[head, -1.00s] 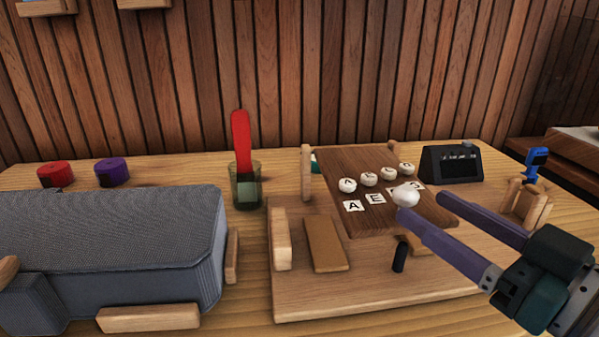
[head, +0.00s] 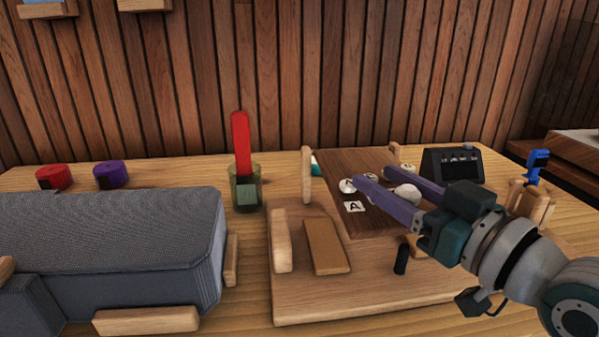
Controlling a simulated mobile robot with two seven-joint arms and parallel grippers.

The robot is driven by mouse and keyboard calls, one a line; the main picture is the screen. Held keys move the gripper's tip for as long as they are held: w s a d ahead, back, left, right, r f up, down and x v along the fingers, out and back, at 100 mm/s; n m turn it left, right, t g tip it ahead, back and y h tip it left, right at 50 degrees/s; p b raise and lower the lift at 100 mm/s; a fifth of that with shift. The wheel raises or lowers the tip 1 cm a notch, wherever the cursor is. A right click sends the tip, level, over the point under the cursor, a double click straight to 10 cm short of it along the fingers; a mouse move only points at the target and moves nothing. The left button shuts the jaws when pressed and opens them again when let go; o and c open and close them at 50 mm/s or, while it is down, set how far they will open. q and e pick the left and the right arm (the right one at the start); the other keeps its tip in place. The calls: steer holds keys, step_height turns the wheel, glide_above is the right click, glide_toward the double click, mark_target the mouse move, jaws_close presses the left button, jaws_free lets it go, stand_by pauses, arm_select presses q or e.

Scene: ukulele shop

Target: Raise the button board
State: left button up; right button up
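The button board (head: 345,160) is a dark wooden panel lying tilted on a light wooden base, its far end between short wooden posts. White round buttons (head: 347,186) sit in a row on it, with white letter tiles in front; the "A" tile (head: 355,207) shows clearly. A larger white knob (head: 408,193) stands at its front right. My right gripper (head: 375,177) is over the board, its two purple fingers apart, reaching in from the right. The fingers hide some buttons and tiles. I cannot tell whether they touch anything. My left gripper is out of view.
The wooden base (head: 375,290) carries a tan block (head: 326,246) and a black peg (head: 401,259). A grey padded case (head: 110,240) fills the left. A green glass (head: 246,190) holds a red item. A black device (head: 452,165) stands behind right.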

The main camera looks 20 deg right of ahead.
jaws_close()
stand_by(1.1)
